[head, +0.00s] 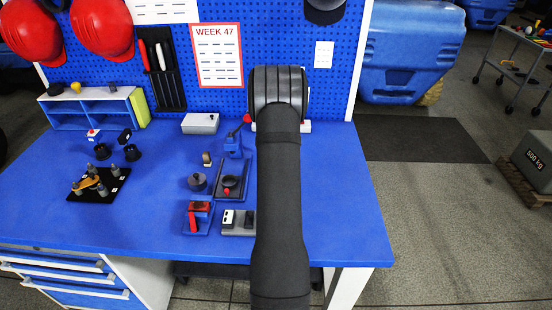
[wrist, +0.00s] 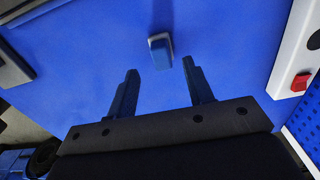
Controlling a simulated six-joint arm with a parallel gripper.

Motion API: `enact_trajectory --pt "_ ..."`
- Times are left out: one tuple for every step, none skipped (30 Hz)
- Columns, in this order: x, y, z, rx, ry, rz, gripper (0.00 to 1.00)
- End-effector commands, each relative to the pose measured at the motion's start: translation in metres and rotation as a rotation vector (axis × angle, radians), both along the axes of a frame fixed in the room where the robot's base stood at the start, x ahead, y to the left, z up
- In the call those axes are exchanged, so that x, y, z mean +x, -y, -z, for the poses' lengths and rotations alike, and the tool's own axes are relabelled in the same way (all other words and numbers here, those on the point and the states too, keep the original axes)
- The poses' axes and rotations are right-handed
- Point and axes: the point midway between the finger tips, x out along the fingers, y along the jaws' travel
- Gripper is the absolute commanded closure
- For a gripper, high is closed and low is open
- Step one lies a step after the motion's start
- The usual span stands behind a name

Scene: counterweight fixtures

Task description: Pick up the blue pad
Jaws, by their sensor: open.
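A small blue pad (wrist: 161,54) with a pale grey top edge stands on the blue bench top in the wrist view. My gripper (wrist: 160,68) is open, with its two dark blue fingers apart and nothing between them. The pad appears just beyond the fingertips, roughly centred between them; I cannot tell the height gap. In the head view my dark arm covers this part of the bench, so the pad and the fingers are hidden there.
A white unit with a red switch (wrist: 301,82) lies right in the wrist view. In the head view, several fixtures, including a red clamp (head: 199,207) and a black plate with pegs (head: 98,183), stand left of my arm. The bench (head: 340,200) right of it is clear.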

Motion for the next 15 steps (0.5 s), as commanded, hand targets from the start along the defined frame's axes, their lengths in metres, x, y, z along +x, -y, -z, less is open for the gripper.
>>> enact_trajectory --pt "0.000 0.000 0.002 0.000 0.000 0.000 0.53" --pt "0.000 0.000 0.003 0.000 -0.001 0.000 0.53" --pt "0.000 0.000 0.006 0.000 -0.001 0.000 0.53" --pt "0.000 0.001 0.008 0.000 -0.001 0.000 0.53" --pt "0.000 0.001 0.012 0.000 -0.002 0.000 0.53" --pt "0.000 0.001 0.017 0.000 -0.002 0.000 0.53" --pt "0.001 0.002 0.022 0.000 -0.002 0.000 0.53" --pt "0.001 0.002 0.027 0.000 -0.003 0.000 0.53" --pt "0.001 0.002 0.033 0.000 -0.003 0.000 0.53" --pt "0.001 0.002 0.038 0.000 -0.002 0.000 0.53" --pt "0.001 0.002 0.042 0.000 -0.001 0.000 0.53" --pt "0.001 0.002 0.047 -0.001 -0.001 0.000 0.53" --pt "0.001 0.002 0.050 -0.001 0.000 0.000 0.53" --pt "0.002 0.002 0.051 -0.001 0.002 0.000 0.53" --pt "0.002 0.002 0.052 -0.001 0.003 0.000 0.53"
